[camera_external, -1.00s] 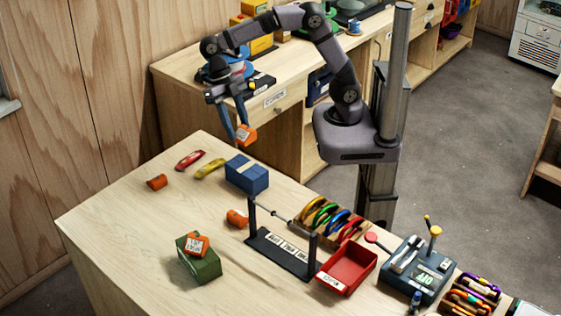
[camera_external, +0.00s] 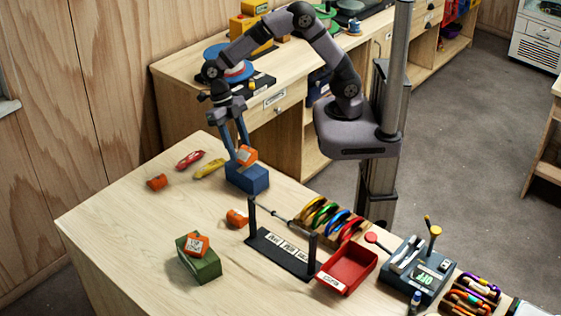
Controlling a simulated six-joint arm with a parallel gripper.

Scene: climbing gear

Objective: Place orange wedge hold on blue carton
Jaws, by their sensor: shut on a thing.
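My gripper (camera_external: 238,152) is shut on an orange wedge hold (camera_external: 248,155) with a white label. The hold is over the top of the blue carton (camera_external: 247,180) on the wooden table. I cannot tell whether the hold touches the carton's top. The hold and fingers hide part of that top.
A green carton (camera_external: 206,266) at the front carries another labelled orange hold (camera_external: 197,244). Two more orange holds lie at the left (camera_external: 157,182) and centre (camera_external: 237,218). Red (camera_external: 189,160) and yellow (camera_external: 209,168) pieces lie left of the blue carton. A dark rack (camera_external: 281,251) and red tray (camera_external: 347,272) stand to the right.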

